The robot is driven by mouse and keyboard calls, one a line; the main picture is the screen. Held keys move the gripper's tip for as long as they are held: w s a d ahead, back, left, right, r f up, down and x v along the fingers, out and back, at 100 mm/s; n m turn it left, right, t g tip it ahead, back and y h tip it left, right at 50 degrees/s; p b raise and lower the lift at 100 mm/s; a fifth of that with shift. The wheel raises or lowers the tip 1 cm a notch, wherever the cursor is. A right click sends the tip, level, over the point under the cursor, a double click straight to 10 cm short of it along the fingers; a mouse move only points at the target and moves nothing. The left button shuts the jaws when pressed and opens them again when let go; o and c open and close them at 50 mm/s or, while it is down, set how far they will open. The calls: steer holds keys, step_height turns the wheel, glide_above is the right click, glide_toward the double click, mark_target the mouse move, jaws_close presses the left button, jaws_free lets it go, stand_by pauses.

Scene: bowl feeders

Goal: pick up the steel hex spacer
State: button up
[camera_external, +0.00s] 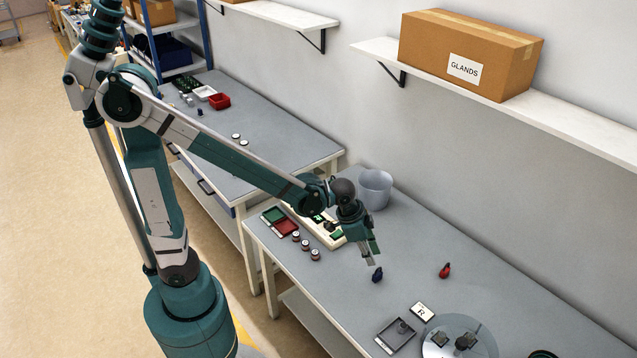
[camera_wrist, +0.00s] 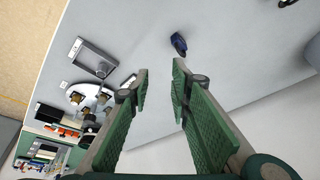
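No part is plain enough for me to name it surely as the steel hex spacer. A small grey metal part (camera_external: 403,327) sits at the edge of a shallow grey tray (camera_external: 384,343) and may be it; the part also shows in the wrist view (camera_wrist: 103,68). Other small grey parts (camera_external: 463,342) stand on a round disc (camera_external: 483,348). My gripper (camera_external: 371,253) is above the bench, behind and left of the tray in the external view. In the wrist view its green fingers (camera_wrist: 160,76) are apart with nothing between them.
A dark blue object (camera_external: 377,275) lies close to my fingertips, with a red one (camera_external: 445,270) to its right. A card marked R (camera_external: 422,312) lies by the tray. A grey bucket (camera_external: 375,190) stands near the wall.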

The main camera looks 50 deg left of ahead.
steer(key=d+f+m+g+p, duration=0.1)
steer(key=d+f+m+p, duration=0.15)
steer(key=d, duration=0.75)
steer(key=m+g+p, duration=0.1)
steer(key=m+p, duration=0.1)
glide_toward(403, 325)
steer(key=shift+s+f, duration=0.1)
steer(key=shift+f, duration=0.3)
steer(key=shift+d+f, duration=0.1)
steer(key=shift+x, duration=1.2)
steer(key=shift+b+x, duration=0.55)
steer(key=shift+x, duration=2.05)
steer(key=shift+d, duration=0.1)
steer(key=c, duration=0.5)
